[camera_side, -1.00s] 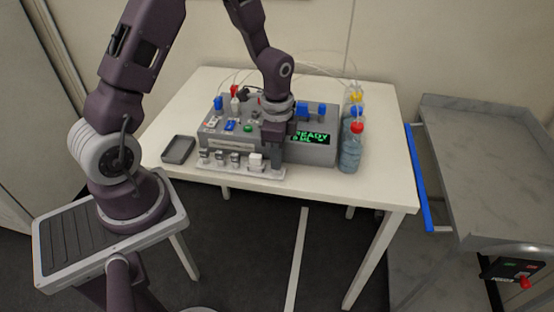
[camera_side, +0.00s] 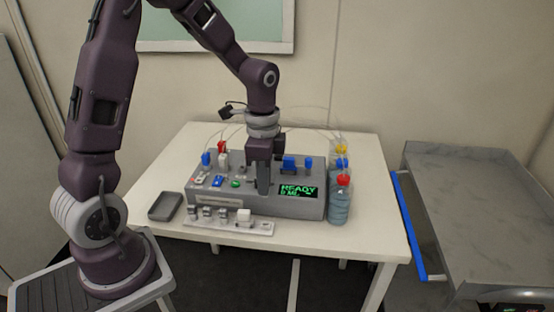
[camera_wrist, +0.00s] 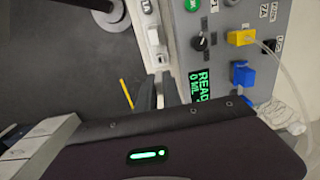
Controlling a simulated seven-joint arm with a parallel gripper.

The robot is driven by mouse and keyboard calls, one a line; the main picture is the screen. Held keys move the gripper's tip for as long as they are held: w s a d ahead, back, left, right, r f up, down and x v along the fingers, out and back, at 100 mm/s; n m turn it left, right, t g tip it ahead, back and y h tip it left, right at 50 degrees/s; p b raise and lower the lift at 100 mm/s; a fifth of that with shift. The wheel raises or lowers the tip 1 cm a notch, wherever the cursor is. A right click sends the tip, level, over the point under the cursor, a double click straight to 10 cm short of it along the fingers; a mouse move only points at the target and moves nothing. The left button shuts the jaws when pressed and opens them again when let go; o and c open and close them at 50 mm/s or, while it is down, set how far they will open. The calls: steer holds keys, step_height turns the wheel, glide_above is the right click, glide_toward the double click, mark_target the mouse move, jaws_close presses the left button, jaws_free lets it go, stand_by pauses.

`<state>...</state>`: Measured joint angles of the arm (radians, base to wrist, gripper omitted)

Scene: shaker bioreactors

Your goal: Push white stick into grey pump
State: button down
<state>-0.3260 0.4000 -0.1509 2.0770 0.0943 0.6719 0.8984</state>
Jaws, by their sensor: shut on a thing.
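The grey pump (camera_side: 300,208) stands on the white table with a green READY display; its front also shows in the wrist view (camera_wrist: 221,60). My gripper (camera_side: 263,190) points down at the pump's front side, just left of the display. Its fingers also show in the wrist view (camera_wrist: 153,92), close beside the pump. I cannot tell whether the fingertips touch the pump. A white block (camera_side: 245,214) sits at the right part of the pale rack in front.
The pale rack (camera_side: 264,229) with several small grey pieces lies along the pump's front. A dark tray (camera_side: 166,206) is at the left. Bottles (camera_side: 339,207) with coloured caps stand close to the pump's right side, with thin tubes above. The table's front right is clear.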

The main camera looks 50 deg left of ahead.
step_height(320, 180, up, 8)
steer(key=shift+w+r, duration=0.1)
steer(key=w+a, duration=0.7)
steer(key=w, duration=0.2)
glide_above(278, 159)
step_height(278, 159, down, 5)
steer(key=shift+w+a+f, duration=0.15)
steer(key=shift+f, duration=1.05)
steer(key=shift+w+a+f, duration=0.15)
steer(key=shift+f, duration=1.05)
steer(key=shift+f, duration=0.9)
steer(key=c, duration=1.4)
jaws_free()
steer(key=shift+c, duration=0.2)
